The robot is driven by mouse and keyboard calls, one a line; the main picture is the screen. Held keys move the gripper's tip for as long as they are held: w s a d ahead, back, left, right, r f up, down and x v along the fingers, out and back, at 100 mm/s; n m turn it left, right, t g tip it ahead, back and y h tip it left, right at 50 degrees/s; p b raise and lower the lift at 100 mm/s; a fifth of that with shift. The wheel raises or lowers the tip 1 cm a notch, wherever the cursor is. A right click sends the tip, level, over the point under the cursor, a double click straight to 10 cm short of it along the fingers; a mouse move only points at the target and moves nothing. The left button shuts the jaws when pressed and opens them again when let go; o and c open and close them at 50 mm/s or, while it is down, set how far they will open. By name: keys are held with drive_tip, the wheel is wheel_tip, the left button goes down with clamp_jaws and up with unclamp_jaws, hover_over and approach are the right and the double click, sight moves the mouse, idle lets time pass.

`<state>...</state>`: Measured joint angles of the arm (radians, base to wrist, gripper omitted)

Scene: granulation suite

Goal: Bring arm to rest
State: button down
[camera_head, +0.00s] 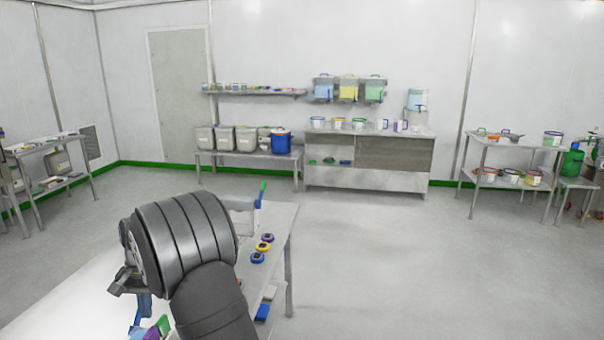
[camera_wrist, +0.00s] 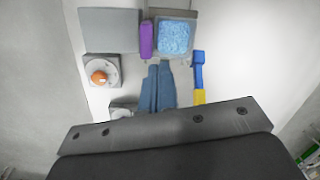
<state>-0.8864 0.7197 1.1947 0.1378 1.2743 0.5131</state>
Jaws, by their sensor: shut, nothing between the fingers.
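My gripper (camera_head: 143,308) hangs over the near worktable in the head view, partly hidden by my dark arm. In the wrist view, the two blue-grey fingers of my gripper (camera_wrist: 158,68) lie side by side, shut, with nothing seen between them. Their tips point toward a square grey container of blue granules (camera_wrist: 174,38) and a purple item (camera_wrist: 146,40). I cannot tell how high the fingertips are above the worktable.
The near worktable (camera_head: 285,228) holds several round coloured items (camera_head: 263,246). In the wrist view, a grey box with an orange knob (camera_wrist: 98,76) sits left and a blue-and-yellow tool (camera_wrist: 199,72) right. Open floor (camera_head: 370,260) lies right of the table.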

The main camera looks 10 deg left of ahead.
drive_tip(key=shift+w+d, duration=0.75)
drive_tip(key=shift+d, duration=0.1)
